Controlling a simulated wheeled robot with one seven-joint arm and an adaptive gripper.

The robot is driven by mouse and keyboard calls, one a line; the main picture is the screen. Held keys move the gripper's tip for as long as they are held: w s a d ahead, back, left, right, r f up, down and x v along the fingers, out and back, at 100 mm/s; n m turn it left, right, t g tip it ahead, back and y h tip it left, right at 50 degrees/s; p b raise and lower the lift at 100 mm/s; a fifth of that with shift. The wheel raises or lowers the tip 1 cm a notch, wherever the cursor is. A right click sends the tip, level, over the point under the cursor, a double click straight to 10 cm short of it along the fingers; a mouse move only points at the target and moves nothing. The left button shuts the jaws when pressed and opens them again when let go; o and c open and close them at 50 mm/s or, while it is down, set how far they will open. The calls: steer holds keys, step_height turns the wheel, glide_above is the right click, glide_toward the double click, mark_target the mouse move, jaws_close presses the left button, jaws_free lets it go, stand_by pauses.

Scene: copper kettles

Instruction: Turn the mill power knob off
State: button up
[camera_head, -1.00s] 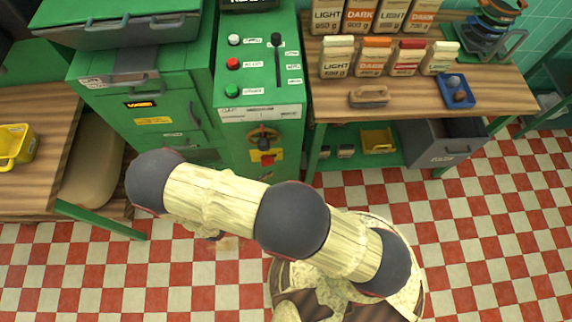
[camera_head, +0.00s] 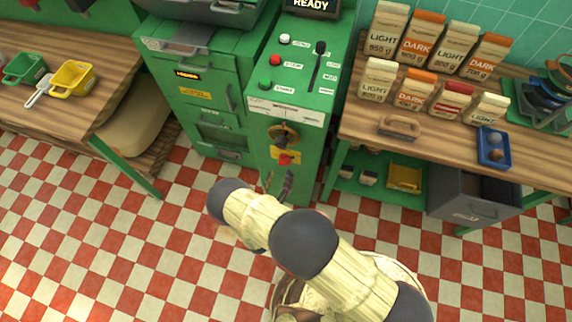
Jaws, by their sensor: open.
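The green machine cabinet (camera_head: 297,110) stands at the centre back. On its front is a red knob on a yellow plate (camera_head: 285,158), which looks like a power switch. Just above it is a round dark and brass-coloured dial (camera_head: 284,134). No label tells me which one is the mill power knob, and the red knob's setting is too small to read. My gripper (camera_head: 278,184) is open, its dark fingers pointing up at the cabinet front, a little below the red knob. It appears apart from the knob. My arm hides part of the gripper.
White, red and green buttons (camera_head: 275,60) and a slider lever (camera_head: 317,65) sit on the sloping panel above. A wooden table with several coffee bags (camera_head: 417,92) stands right, and a counter with green and yellow scoops (camera_head: 73,78) left. Checked floor is free in front.

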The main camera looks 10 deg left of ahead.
mark_target(283, 165)
steer(key=shift+w+d+b, duration=0.15)
steer(key=shift+w+b, duration=0.1)
steer(key=shift+w, duration=1.35)
steer(key=shift+w+d+b, duration=0.1)
steer(key=shift+w+b, duration=0.15)
steer(key=shift+w, duration=1.3)
steer(key=shift+c, duration=0.9)
steer(key=c, duration=1)
steer(key=shift+o, duration=0.2)
steer(key=shift+n, duration=0.3)
steer(key=n+b, duration=0.2)
steer(key=n, duration=0.3)
steer(key=shift+n, duration=0.3)
steer(key=n+b, duration=0.1)
steer(key=n, duration=0.4)
steer(key=shift+a+n, duration=0.15)
steer(key=shift+n, duration=0.15)
